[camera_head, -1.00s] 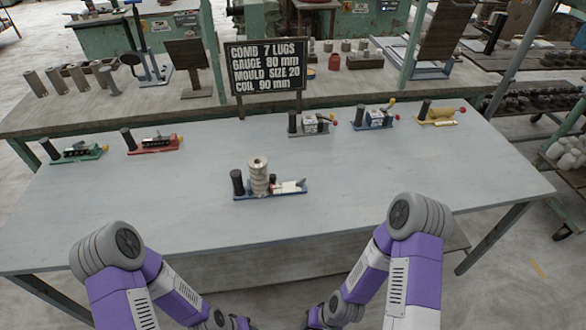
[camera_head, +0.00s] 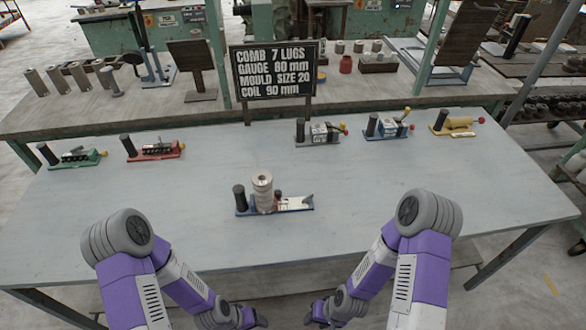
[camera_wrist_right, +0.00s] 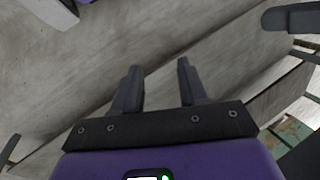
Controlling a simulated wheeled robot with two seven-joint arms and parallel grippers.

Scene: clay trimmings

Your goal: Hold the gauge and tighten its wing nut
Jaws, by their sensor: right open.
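A gauge stands at the front middle of the grey table (camera_head: 130,230). It has a long blue base (camera_head: 292,207), a black upright handle (camera_head: 240,198) at its left end and a stack of pale ringed metal (camera_head: 263,194) beside the handle. A small grey lever-like part (camera_head: 308,200), perhaps the wing nut, shows at its right end; it is too small to be sure. My right gripper (camera_head: 318,315) is low at the table's near side, apart from the gauge; the right wrist view shows its two fingers (camera_wrist_right: 160,85) spread and empty. My left gripper (camera_head: 256,318) is low too, its fingers unclear.
Green (camera_head: 75,157) and red (camera_head: 155,150) devices stand at the back left; grey (camera_head: 318,135), blue (camera_head: 388,127) and yellow (camera_head: 455,125) ones at the back right. A black sign (camera_head: 275,72) reads "GAUGE 80 mm" among other lines. The table around the central gauge is clear.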

